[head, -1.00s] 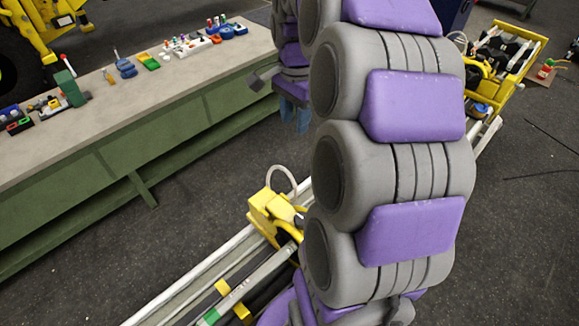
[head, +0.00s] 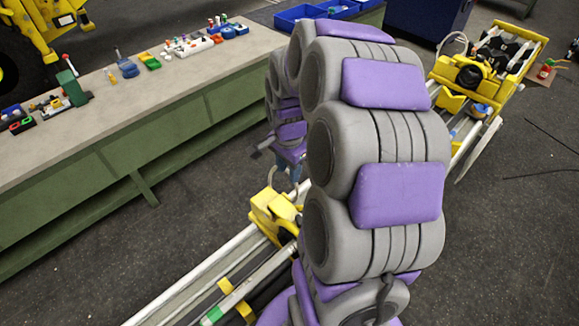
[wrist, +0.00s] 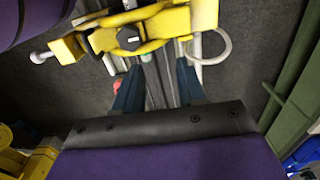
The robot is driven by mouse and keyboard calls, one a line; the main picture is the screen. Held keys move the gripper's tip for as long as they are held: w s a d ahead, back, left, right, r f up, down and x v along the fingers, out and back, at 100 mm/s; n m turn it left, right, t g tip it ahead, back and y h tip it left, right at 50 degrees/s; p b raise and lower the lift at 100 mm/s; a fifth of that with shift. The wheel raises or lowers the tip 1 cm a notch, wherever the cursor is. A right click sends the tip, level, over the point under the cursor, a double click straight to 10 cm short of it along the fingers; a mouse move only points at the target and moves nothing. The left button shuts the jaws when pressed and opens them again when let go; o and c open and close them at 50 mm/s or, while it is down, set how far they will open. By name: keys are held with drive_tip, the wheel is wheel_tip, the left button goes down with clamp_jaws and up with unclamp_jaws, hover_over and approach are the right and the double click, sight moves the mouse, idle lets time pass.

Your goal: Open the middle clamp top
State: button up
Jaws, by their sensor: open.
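A yellow clamp (head: 274,214) with a pale loop handle sits on the boom rails in the head view, left of my arm; my arm hides its right side. A yellow clamp (wrist: 145,30) with a dark hex bolt and a pale loop handle (wrist: 212,48) shows at the top of the wrist view. My gripper (wrist: 158,75) is open and empty, its two dark blue fingers apart and pointing toward this clamp, with no clear contact. In the head view my gripper (head: 292,172) is partly hidden behind my arm. I cannot tell whether the clamp top is shut.
The long boom rails (head: 215,285) run from lower left to upper right. A yellow end unit (head: 490,65) with black parts stands at the upper right. A green bench (head: 110,135) with small coloured objects lies along the left. Open dark floor (head: 500,240) is at the right.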

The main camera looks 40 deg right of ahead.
drive_tip(key=shift+a, duration=0.5)
drive_tip(key=shift+c, duration=0.2)
drive_tip(key=shift+d+f, duration=0.1)
drive_tip(key=shift+d, duration=0.5)
drive_tip(key=c, duration=0.5)
drive_tip(key=shift+d, duration=0.15)
clamp_jaws()
drive_tip(key=shift+a, duration=0.6)
drive_tip(key=shift+d, duration=0.15)
drive_tip(key=shift+d, duration=0.3)
drive_tip(key=shift+a, duration=0.3)
